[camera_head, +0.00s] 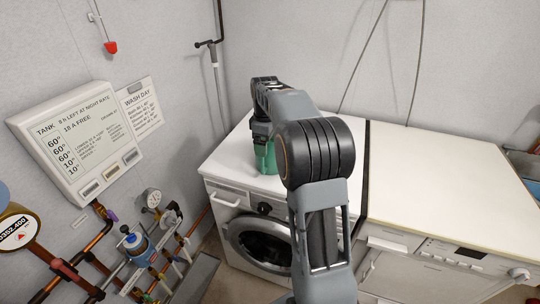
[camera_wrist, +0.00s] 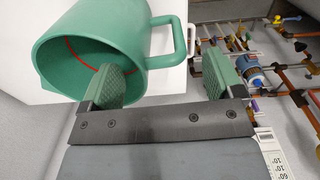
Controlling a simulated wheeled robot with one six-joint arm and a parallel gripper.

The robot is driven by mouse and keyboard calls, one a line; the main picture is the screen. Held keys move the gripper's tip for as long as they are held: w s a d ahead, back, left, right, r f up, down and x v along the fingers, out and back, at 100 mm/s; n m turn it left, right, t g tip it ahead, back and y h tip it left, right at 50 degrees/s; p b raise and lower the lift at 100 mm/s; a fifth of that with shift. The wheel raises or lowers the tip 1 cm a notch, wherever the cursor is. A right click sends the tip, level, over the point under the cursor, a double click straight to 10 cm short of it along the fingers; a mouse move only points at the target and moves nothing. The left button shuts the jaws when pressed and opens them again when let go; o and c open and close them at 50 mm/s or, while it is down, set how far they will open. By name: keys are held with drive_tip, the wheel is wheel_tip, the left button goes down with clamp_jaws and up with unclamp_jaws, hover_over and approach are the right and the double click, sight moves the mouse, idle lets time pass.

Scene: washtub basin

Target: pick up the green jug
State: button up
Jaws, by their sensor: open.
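The green jug (camera_wrist: 95,35) fills the upper left of the wrist view, its open mouth facing the camera and a red line inside. Its loop handle (camera_wrist: 190,42) points right. My gripper (camera_wrist: 162,72) is open, with one finger overlapping the jug's mouth and the other to the right of the handle. The handle appears between the fingers; I cannot tell whether either finger touches the jug. In the head view the jug (camera_head: 266,158) stands on the white washing machine, its upper part hidden by my gripper (camera_head: 262,130).
The washing machine (camera_head: 222,162) stands beside a second white-topped appliance (camera_head: 450,185). Pipes and gauges (camera_head: 150,200) and a wall panel (camera_head: 80,140) are at the left. The worktop right of my arm is mostly clear.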

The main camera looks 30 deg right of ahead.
sight(270, 152)
drive_tip(key=shift+w+a+f, duration=0.1)
drive_tip(key=shift+a+f, duration=0.05)
drive_tip(key=shift+f, duration=1.2)
drive_tip(key=shift+a+f, duration=0.15)
drive_tip(key=shift+f, duration=1.2)
drive_tip(key=c, duration=1.3)
